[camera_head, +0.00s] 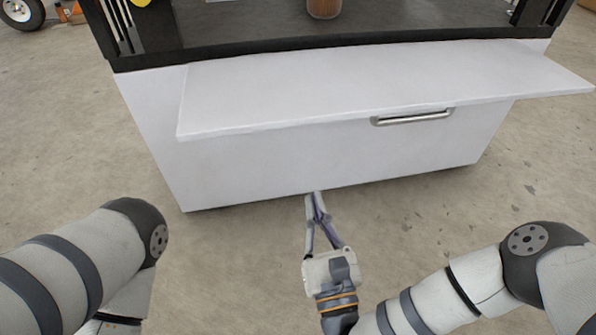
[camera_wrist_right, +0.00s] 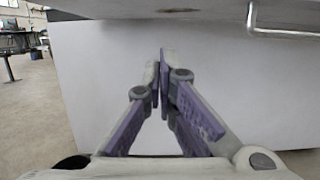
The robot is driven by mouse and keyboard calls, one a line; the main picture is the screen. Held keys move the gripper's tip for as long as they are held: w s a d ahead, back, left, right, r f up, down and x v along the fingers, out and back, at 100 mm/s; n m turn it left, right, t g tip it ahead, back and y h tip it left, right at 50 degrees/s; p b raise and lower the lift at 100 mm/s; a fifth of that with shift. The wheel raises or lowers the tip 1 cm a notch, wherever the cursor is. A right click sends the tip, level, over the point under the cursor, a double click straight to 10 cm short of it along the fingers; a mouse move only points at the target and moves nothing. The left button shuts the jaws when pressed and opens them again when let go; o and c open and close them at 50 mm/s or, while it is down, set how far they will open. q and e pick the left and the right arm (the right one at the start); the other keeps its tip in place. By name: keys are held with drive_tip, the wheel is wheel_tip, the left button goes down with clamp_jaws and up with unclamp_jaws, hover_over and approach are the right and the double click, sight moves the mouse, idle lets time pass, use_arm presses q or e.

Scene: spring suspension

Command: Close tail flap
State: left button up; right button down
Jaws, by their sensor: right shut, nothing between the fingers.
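The tail flap (camera_head: 300,88) is a white panel with a metal bar handle (camera_head: 412,117) near its front edge. In the head view it stands out flat toward me from the top of a white box front (camera_head: 320,160), open. My right gripper (camera_head: 314,198) is shut and empty, in front of the lower edge of the box front. In the right wrist view the shut fingers (camera_wrist_right: 160,60) point at the white panel, with the flap's underside (camera_wrist_right: 130,32) above them and the handle (camera_wrist_right: 285,33) at upper right. My left gripper is out of view; only my left arm shows.
Above the flap is a dark bed (camera_head: 250,25) with a brown cylindrical object (camera_head: 324,8) on it. A wheel (camera_head: 22,12) stands at the far upper left. The concrete floor around the box front is clear.

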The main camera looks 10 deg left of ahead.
drive_tip(key=w+a+r, duration=0.3)
drive_tip(key=w+r, duration=0.3)
drive_tip(key=w, duration=0.2)
drive_tip(key=shift+w+r, duration=0.15)
drive_tip(key=shift+w, duration=0.25)
drive_tip(key=shift+a, duration=0.1)
